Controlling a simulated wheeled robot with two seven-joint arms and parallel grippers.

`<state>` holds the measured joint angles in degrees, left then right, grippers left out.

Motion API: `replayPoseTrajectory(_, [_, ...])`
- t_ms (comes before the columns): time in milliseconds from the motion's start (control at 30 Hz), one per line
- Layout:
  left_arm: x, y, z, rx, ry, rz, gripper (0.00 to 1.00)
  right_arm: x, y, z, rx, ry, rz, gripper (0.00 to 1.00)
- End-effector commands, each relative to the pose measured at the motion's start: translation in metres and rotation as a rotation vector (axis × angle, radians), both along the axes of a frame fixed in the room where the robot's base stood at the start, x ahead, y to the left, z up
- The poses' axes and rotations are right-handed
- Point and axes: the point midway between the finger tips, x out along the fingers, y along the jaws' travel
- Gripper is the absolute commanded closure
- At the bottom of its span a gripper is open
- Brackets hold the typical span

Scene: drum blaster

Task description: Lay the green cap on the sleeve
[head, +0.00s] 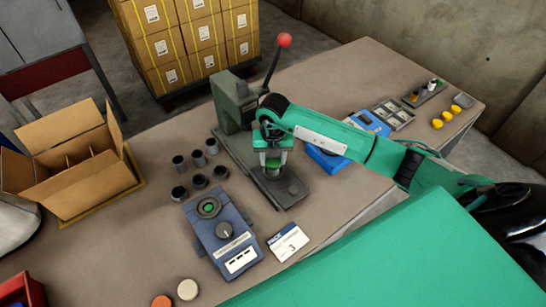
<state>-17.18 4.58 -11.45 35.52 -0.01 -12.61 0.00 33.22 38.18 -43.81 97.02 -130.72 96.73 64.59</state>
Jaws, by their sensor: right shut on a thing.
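My right gripper (272,158) comes in from the right and points down at the base of the dark green press (236,105). It is shut on the green cap (273,160), of which only a small part shows between the fingers. A short grey sleeve (271,173) stands on the press base just below the fingers, partly hidden by them. I cannot tell whether the cap touches the sleeve. My left gripper is not in view.
Several dark sleeves (200,181) stand left of the press. A blue box with a dial (223,231) and a white card (287,242) are in front. An orange cap (162,301) and a cream cap (188,289) lie near the front edge. An open carton (75,160) is at left.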

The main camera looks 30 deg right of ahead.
Motion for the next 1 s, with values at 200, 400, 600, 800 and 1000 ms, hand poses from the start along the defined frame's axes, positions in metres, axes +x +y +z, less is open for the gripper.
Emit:
replayPoseTrajectory(200, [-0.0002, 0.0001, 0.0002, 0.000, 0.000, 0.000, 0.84, 0.0001, -0.0002, 0.0003, 0.000, -0.001, 0.000, 0.53])
replayPoseTrajectory(400, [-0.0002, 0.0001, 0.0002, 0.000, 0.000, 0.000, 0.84, 0.0001, -0.0002, 0.0003, 0.000, -0.001, 0.000, 0.30])
replayPoseTrajectory(600, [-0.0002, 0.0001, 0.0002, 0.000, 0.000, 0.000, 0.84, 0.0001, -0.0002, 0.0003, 0.000, -0.001, 0.000, 0.16])
replayPoseTrajectory(800, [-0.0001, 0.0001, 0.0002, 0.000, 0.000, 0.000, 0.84, 0.0001, -0.0002, 0.0003, 0.000, -0.001, 0.000, 0.08])
replayPoseTrajectory(1000, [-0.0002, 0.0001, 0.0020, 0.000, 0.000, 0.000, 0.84, 0.0002, -0.0002, 0.0027, 0.000, -0.001, 0.000, 0.08])
